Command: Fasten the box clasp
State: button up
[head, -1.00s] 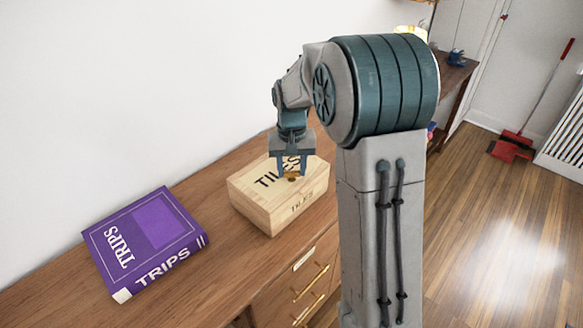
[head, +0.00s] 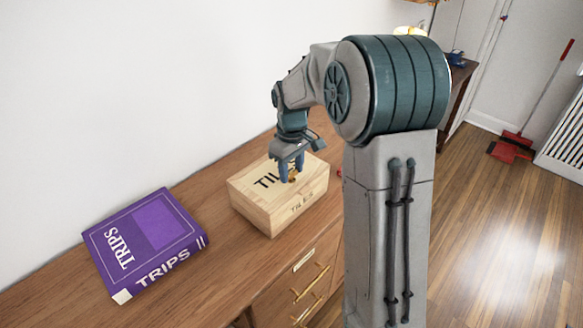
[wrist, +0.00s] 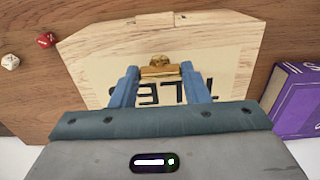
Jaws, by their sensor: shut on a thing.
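The pale wooden box (head: 262,207) marked TILES stands on the brown wooden cabinet top with its lid down. Its brass clasp (wrist: 160,67) is at the lid's front edge, in the upper middle of the wrist view. My gripper (wrist: 160,73) is shut on the clasp, with one blue finger on each side of it. In the head view my gripper (head: 291,177) points down at the front edge of the lid, and its fingers hide most of the clasp. I cannot tell whether the clasp is latched.
A thick purple book (head: 145,240) titled TRIPS lies left of the box. A red die (wrist: 46,40) and a white die (wrist: 9,61) lie on the wood beside the box. The cabinet (head: 230,262) is clear between book and box.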

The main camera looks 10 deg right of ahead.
aim_at(292, 172)
dwell(0.3)
jog(key=o, duration=1)
notch_tip(292, 172, up, 14)
jog(key=shift+f, duration=0.1)
jog(key=shift+s, duration=0.1)
jog(key=s+f+m+t, duration=0.1)
jog(key=s+f+m, duration=0.1)
jog(key=s, duration=0.6)
jog(key=s+f+m+t, duration=0.1)
jog(key=s+f+m, duration=0.1)
jog(key=s, duration=0.6)
jog(key=s+f+m+t, duration=0.1)
jog(key=s+f+m, duration=0.1)
jog(key=s, duration=0.6)
jog(key=shift+d+f+m, duration=0.2)
jog(key=shift+f+m, duration=0.15)
jog(key=shift+m, duration=0.05)
